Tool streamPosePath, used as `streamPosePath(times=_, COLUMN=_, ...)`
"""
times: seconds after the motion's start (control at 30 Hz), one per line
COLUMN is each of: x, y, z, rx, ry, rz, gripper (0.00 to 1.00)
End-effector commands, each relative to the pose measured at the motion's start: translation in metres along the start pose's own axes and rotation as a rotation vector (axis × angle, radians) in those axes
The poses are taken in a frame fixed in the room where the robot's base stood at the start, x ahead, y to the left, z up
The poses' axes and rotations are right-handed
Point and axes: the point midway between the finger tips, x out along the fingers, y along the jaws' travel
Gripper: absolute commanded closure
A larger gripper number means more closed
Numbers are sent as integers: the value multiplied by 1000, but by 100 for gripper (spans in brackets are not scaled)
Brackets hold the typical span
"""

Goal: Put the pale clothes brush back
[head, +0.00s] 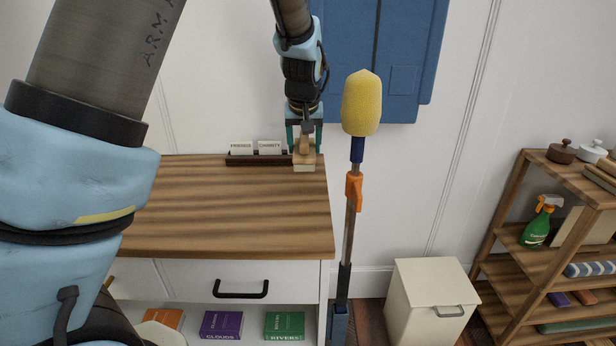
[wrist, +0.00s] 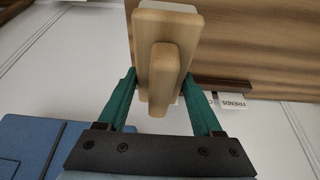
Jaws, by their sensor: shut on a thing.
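The pale clothes brush (head: 304,161) is a light wooden block with a raised grip along its back. My gripper (head: 304,135) points down over the back right corner of the wooden cabinet top (head: 220,200), its teal fingers on either side of the brush's grip. In the wrist view the brush (wrist: 143,50) sits between the fingers of my gripper (wrist: 160,100). I cannot tell whether the brush touches the top. A dark wooden rack (head: 240,160) with cards reading "FRIENDS" and "CHARITY" stands just left of the brush.
A yellow-headed duster on a pole (head: 361,105) stands close to the right of my gripper. A blue panel (head: 385,60) is on the wall behind. A cream bin (head: 430,300) and a wooden shelf (head: 500,230) are at right. Most of the cabinet top is clear.

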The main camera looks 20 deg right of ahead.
Motion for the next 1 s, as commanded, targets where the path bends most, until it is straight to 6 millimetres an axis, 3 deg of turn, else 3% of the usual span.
streamPosePath(times=0.2, x=36, y=-1, z=16, rx=0, ry=-4, rz=-2, gripper=78)
streamPosePath(times=0.6, x=74, y=-1, z=31, rx=0, ry=-2, rz=-2, gripper=78)
streamPosePath(times=0.93, x=79, y=0, z=33, rx=0, ry=0, rz=-1, gripper=78)
streamPosePath(times=0.97, x=80, y=0, z=33, rx=0, ry=-1, rz=-1, gripper=32)
streamPosePath(times=1.0, x=79, y=0, z=33, rx=0, ry=-1, rz=-1, gripper=27)
